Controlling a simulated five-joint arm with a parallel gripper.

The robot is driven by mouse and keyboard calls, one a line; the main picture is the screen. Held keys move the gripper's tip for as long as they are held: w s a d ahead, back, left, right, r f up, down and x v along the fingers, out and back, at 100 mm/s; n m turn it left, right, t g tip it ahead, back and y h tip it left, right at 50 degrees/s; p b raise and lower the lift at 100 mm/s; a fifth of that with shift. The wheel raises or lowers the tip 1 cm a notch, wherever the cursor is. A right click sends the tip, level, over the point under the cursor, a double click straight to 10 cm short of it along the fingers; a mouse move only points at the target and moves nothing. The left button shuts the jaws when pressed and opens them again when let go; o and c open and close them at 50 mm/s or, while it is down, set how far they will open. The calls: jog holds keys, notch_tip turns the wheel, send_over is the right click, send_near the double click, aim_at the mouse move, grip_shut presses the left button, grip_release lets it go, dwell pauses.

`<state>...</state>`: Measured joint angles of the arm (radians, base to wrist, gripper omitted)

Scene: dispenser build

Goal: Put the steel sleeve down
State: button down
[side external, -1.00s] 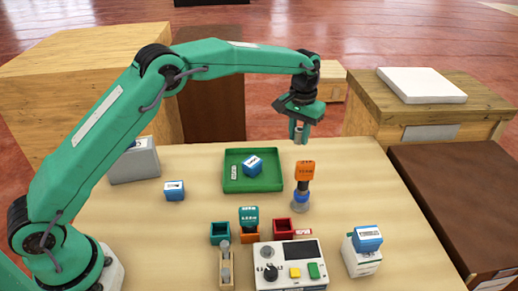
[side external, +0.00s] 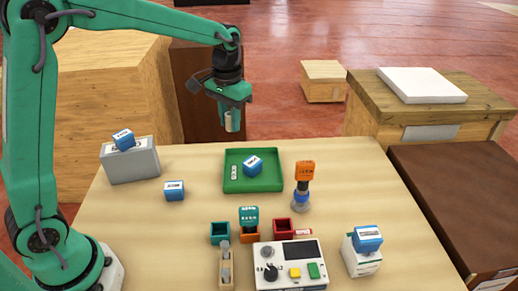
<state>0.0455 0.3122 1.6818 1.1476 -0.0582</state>
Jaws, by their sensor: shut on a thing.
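My gripper (side external: 231,110) is high above the back edge of the table, pointing down. It is shut on a small grey steel sleeve (side external: 233,124), whose lower end shows below the fingers. The sleeve hangs upright in the air, apart from everything. In the picture it is above the green tray (side external: 232,183), near its left side. The fingers hide the sleeve's upper part.
In front are small teal (side external: 220,239) and red bins (side external: 283,235), a wooden rack (side external: 227,281) and a control box (side external: 290,281). Bare table lies left of the tray.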

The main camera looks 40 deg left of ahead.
jog(key=shift+s+a+r, duration=0.1)
jog(key=shift+s+a, duration=0.25)
jog(key=shift+s, duration=0.5)
jog(key=shift+s+a, duration=0.35)
jog(key=shift+s, duration=0.5)
jog(key=shift+s+a+r, duration=0.1)
jog(key=shift+s+a, duration=0.25)
jog(key=shift+s, duration=0.5)
jog(key=w+d+f+n, duration=0.1)
jog(key=d+f, duration=0.3)
jog(key=d, duration=0.3)
jog(key=d+f, duration=0.5)
jog(key=d, duration=0.3)
jog(key=shift+w+f, duration=0.1)
jog(key=shift+f, duration=4.8)
jog(key=shift+f, duration=0.1)
jog(key=c, duration=1.2)
grip_release()
jog(key=shift+o, duration=0.2)
